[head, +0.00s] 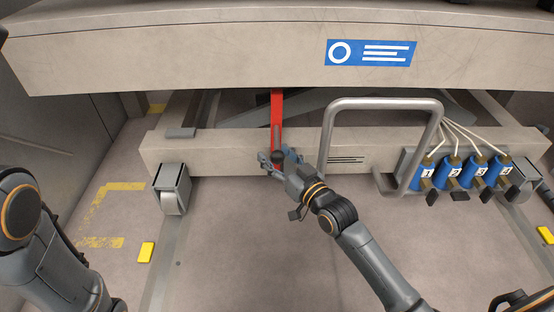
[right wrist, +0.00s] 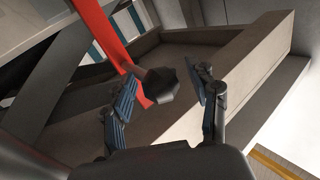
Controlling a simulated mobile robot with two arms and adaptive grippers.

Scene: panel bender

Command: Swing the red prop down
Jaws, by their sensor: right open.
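The red prop (head: 277,108) is a flat red bar standing upright between the beige upper beam (head: 180,52) and the lower beam (head: 215,148). Its top end is hidden behind the upper beam. In the right wrist view the prop (right wrist: 101,24) comes in from the top left, with a black knob (right wrist: 160,86) at its lower end. My right gripper (head: 272,157) is open at the prop's lower end. In the right wrist view its fingers (right wrist: 167,82) stand either side of the knob, with a gap visible on the right. My left gripper is out of view.
A grey tubular handle (head: 384,104) stands right of my right gripper. Several numbered blue plugs (head: 450,172) with white cables sit farther right. A caster (head: 172,188) is at the lower beam's left. The floor in front is clear.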

